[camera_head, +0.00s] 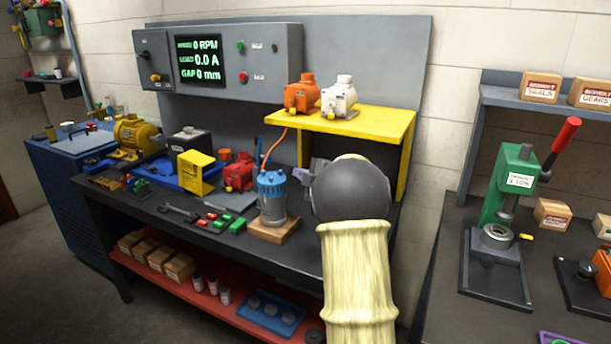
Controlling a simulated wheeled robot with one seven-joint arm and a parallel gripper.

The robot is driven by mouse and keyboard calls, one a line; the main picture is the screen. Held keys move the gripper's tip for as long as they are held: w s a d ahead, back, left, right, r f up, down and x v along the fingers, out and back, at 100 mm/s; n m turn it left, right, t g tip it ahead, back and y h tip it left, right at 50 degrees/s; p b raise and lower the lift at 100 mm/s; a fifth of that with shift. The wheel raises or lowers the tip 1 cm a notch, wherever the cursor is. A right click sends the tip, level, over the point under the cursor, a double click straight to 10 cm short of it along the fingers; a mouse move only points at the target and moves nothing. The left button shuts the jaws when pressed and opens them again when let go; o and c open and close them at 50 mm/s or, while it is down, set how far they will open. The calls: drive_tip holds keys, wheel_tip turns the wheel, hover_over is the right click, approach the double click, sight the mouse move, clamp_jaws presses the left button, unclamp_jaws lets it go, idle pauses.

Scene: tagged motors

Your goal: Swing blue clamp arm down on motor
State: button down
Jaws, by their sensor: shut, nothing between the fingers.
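My gripper (308,172) shows only in part, greyish-purple, at the left of my dark round wrist; it is shut and empty. It is just right of a blue-topped cylinder (272,196) on a wooden block; I cannot tell if they touch. A yellow motor (132,134) sits at the bench's left on a blue base (172,178). A red motor (238,173) stands near the bench's middle. Orange (301,94) and white (339,97) motors stand on the yellow shelf. I cannot clearly tell which blue part is the clamp arm; my arm hides some of the bench's right end.
The yellow shelf (372,122) overhangs the bench close to my wrist. A grey panel with a screen (198,60) backs the bench. Small red and green parts (220,222) lie near the front edge. A green press (508,185) stands on another table at right.

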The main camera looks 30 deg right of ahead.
drive_tip(key=s+a+f+m+g+h, duration=0.1)
drive_tip(key=s+a+f+m+g, duration=0.3)
drive_tip(key=s, duration=0.7)
drive_tip(key=s+a+f+m+g+h, duration=0.1)
drive_tip(key=s+a+f+m+g, duration=0.4)
drive_tip(key=s+a+f, duration=0.3)
drive_tip(key=s+a+f+m+g, duration=0.4)
drive_tip(key=s+a+f+m, duration=0.2)
drive_tip(key=s+a, duration=0.5)
drive_tip(key=s+m, duration=0.1)
drive_tip(key=s, duration=0.3)
drive_tip(key=shift+s+a+g+h, duration=0.2)
drive_tip(key=shift+s+g+h, duration=0.15)
drive_tip(key=shift+g+h, duration=0.05)
